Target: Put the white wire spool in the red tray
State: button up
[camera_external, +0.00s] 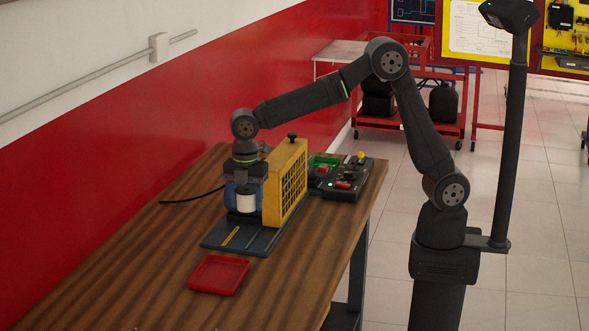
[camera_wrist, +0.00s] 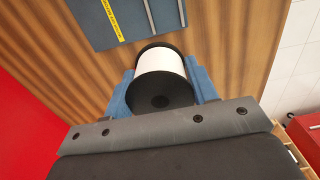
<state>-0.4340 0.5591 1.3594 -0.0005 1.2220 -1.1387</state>
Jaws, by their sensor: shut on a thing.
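The white wire spool (camera_external: 246,203), with black end flanges, is held between the blue fingers of my gripper (camera_external: 246,196), beside the yellow machine. In the wrist view the spool (camera_wrist: 160,68) sits between the two blue fingers of my gripper (camera_wrist: 161,88), its black end facing the camera. I cannot tell how far its lower end is above the blue-grey board. The red tray (camera_external: 218,275) lies empty on the wooden table, in front of the board. The tray is not in the wrist view.
The blue-grey board (camera_external: 228,238) with a yellow strip lies under the yellow machine (camera_external: 287,183), close to the right of my gripper. A dark control box (camera_external: 343,180) stands behind it. A black cable (camera_external: 190,199) lies to the left. The table around the tray (camera_external: 165,285) is clear.

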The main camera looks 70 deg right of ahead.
jog(key=shift+w+a+f, duration=0.2)
jog(key=shift+a+f, duration=0.05)
jog(key=shift+a, duration=0.05)
jog(key=a+f, duration=0.2)
jog(key=a, duration=0.1)
jog(key=a+f, duration=0.2)
jog(key=a, duration=0.2)
jog(key=a+f, duration=0.2)
jog(key=a, duration=0.1)
jog(key=shift+s+a+f, duration=0.25)
jog(key=shift+a+f, duration=0.05)
jog(key=shift+a, duration=0.05)
jog(key=shift+f, duration=1.85)
jog(key=shift+f, duration=0.3)
jog(key=o, duration=1.1)
